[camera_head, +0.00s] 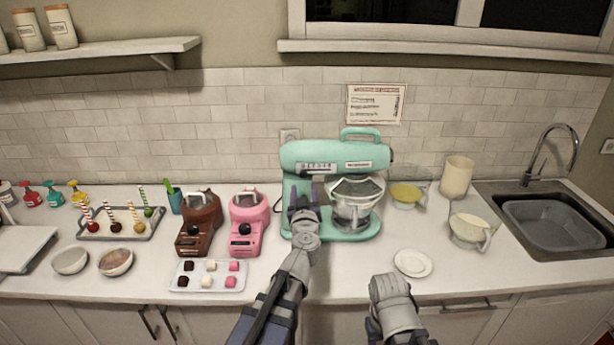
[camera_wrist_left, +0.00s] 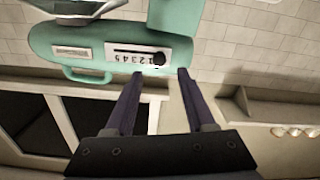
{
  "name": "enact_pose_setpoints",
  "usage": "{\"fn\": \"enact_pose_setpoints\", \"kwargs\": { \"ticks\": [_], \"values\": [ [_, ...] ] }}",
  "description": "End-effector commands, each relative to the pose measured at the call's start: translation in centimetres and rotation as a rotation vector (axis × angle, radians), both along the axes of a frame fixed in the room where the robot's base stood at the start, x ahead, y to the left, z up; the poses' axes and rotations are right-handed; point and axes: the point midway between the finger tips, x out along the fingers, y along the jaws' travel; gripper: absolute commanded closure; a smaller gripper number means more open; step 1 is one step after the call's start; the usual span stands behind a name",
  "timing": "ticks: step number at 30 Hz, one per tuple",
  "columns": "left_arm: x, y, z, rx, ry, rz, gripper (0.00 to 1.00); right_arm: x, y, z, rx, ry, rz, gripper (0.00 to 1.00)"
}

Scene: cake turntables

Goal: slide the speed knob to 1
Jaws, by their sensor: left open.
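The mint green stand mixer (camera_head: 300,157) stands on the counter against the tiled wall. In the left wrist view, upside down, its head carries a white speed scale (camera_wrist_left: 130,48) with a dark slot and a row of numerals. The black speed knob (camera_wrist_left: 158,59) sits at the right end of the slot there; I cannot read its exact setting. My left gripper (camera_head: 303,190) is open and empty in front of the mixer's left part. In the wrist view its fingertips (camera_wrist_left: 160,76) are on either side of the knob's line, apparently short of it. Only my right forearm shows.
Brown (camera_head: 200,222) and pink (camera_head: 247,222) small machines stand left of the mixer, behind a sweets tray (camera_head: 208,288). Bowls of yellow (camera_head: 405,193) and cream (camera_head: 469,229) contents are on the right. A white plate (camera_head: 412,262) lies in front.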

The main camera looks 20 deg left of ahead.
Motion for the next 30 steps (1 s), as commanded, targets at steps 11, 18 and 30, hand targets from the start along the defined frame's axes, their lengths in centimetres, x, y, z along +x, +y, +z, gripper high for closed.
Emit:
{"fn": "enact_pose_setpoints", "kwargs": {
  "ticks": [11,18,30],
  "values": [
    [4.3,1.0,0.0,0.000,0.000,-0.002,0.45,0.0,0.0,0.0,0.000,0.000,0.000,0.50],
    [7.2,2.0,0.0,0.000,0.000,-0.002,0.45,0.0,0.0,0.0,0.000,0.000,0.000,0.50],
    [7.4,2.0,0.0,0.000,-0.001,-0.003,0.57,0.0,0.0,0.0,0.000,0.000,0.000,0.50]
  ]
}}
